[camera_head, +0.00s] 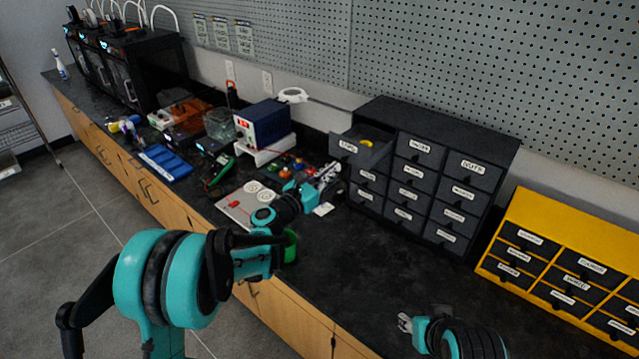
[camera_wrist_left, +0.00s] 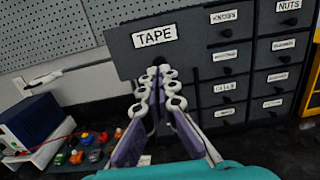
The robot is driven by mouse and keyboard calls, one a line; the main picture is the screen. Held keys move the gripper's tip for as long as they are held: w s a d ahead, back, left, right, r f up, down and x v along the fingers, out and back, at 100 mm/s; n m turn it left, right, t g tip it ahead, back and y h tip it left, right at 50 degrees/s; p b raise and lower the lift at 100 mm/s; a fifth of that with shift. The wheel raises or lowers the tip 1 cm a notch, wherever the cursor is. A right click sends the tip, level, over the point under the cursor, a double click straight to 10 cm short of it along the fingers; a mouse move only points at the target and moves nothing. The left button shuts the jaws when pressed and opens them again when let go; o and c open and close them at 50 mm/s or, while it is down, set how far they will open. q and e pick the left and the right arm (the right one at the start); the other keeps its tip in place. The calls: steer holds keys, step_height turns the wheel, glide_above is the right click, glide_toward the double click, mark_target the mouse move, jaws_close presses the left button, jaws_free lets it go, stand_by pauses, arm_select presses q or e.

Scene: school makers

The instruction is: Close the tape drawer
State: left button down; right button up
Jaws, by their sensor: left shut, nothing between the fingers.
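The tape drawer (camera_head: 361,148) is the top-left drawer of the dark cabinet (camera_head: 437,118). It stands pulled out, with something yellow inside. In the left wrist view its front (camera_wrist_left: 190,32) with the white TAPE label fills the top middle. My left gripper (camera_head: 335,173) is shut and empty, just in front of and below the drawer front in the head view. In the left wrist view its fingertips (camera_wrist_left: 158,75) overlap the lower part of the drawer front; I cannot tell whether they touch it. My right gripper (camera_head: 404,322) is low at the bottom right, away from the cabinet, its fingers small.
A yellow drawer cabinet (camera_head: 576,228) stands to the right. A blue power supply (camera_head: 264,124) and small coloured parts lie left of the dark cabinet. The dark worktop (camera_head: 380,270) in front of the cabinets is clear. A pegboard wall (camera_head: 480,60) rises behind.

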arm_select(q)
steer(key=shift+x, duration=1)
steer(key=x, duration=0.9)
steer(key=f+x, duration=0.1)
steer(key=x, duration=0.4)
steer(key=shift+w, duration=0.1)
steer(key=shift+a, duration=0.1)
